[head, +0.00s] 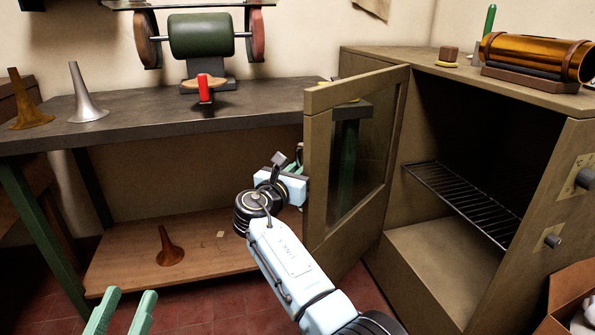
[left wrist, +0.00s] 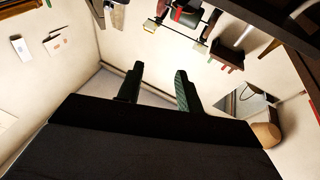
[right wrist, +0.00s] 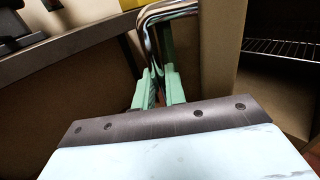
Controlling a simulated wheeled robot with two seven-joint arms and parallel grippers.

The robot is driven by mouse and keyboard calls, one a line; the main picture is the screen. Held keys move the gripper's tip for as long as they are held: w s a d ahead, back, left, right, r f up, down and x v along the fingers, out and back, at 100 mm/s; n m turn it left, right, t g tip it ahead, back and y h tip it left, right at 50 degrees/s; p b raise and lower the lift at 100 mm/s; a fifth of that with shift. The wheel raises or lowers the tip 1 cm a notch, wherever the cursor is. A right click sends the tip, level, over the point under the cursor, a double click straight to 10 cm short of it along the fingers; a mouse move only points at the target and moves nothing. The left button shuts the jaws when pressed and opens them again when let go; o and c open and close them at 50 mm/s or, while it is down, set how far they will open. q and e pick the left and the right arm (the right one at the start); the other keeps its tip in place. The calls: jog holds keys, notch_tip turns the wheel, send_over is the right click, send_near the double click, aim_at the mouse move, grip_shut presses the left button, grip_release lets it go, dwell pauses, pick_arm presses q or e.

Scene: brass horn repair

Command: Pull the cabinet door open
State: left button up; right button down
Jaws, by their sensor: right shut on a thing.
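The tan cabinet (head: 430,270) stands at the right with its glass-windowed door (head: 318,185) swung wide open, showing a dark inside and a wire rack (head: 465,195). My right gripper (head: 293,187) is at the outer side of the door, its fingertips partly hidden in the head view. In the right wrist view its green fingers close on a shiny bar-like handle (right wrist: 167,14) beside the tan door panel. My left gripper (head: 122,312) is low at the left in the head view, away from the door. Its fingers are apart and empty, as the left wrist view (left wrist: 158,88) also shows.
A dark workbench (head: 250,108) with a grinder (head: 202,36) and horn bells stands left of the door. A lower wooden shelf (head: 130,265) holds another bell. A brass cylinder (head: 535,57) lies on the cabinet top. A cardboard box (head: 572,285) is at the lower right.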

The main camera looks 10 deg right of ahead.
jog(key=c, duration=1.5)
grip_release()
jog(key=shift+d+f, duration=0.1)
jog(key=shift+c, duration=0.2)
